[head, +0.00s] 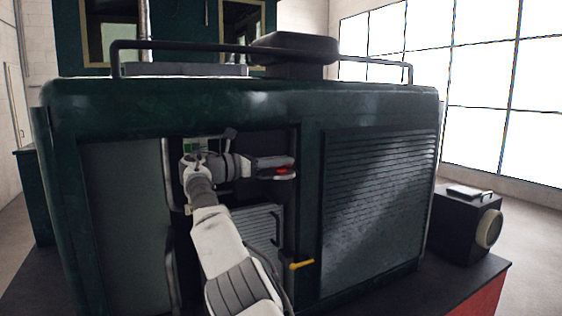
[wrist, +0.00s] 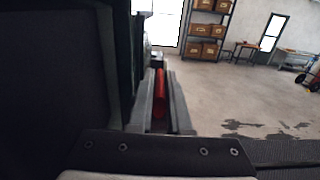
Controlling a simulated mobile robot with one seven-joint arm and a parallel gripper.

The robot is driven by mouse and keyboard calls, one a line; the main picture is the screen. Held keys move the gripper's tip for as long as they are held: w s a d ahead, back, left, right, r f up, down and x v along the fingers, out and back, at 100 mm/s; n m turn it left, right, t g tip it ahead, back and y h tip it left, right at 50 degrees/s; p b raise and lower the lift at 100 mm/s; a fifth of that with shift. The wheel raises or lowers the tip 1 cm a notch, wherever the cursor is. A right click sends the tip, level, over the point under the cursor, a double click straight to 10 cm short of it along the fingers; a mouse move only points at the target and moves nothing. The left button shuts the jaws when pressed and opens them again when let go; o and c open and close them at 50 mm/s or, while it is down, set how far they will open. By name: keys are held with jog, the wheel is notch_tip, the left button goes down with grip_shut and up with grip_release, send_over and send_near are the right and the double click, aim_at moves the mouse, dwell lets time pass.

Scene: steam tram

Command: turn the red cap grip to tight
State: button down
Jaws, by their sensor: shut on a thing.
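The red cap grip (head: 281,170) shows as a small red piece at the end of my gripper (head: 290,169), in the open bay of the dark green tram body. In the wrist view the red grip (wrist: 160,93) is a narrow upright red bar between the two grey fingers of my gripper (wrist: 160,88), which are closed on it. The fingers hide most of the cap in the head view. I cannot see any tight mark or how far the cap is turned.
A grey slatted shutter (head: 378,205) is right of the bay. A yellow handle (head: 301,265) sticks out below my gripper. A grey louvred panel (head: 255,228) is lower in the bay. A black lamp (head: 467,224) stands at right. The wrist view shows open floor (wrist: 225,95) and shelves with boxes (wrist: 207,30).

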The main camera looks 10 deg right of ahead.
jog(key=shift+f, duration=0.1)
dwell(0.3)
jog(key=c, duration=0.9)
grip_release()
jog(key=shift+o, duration=0.2)
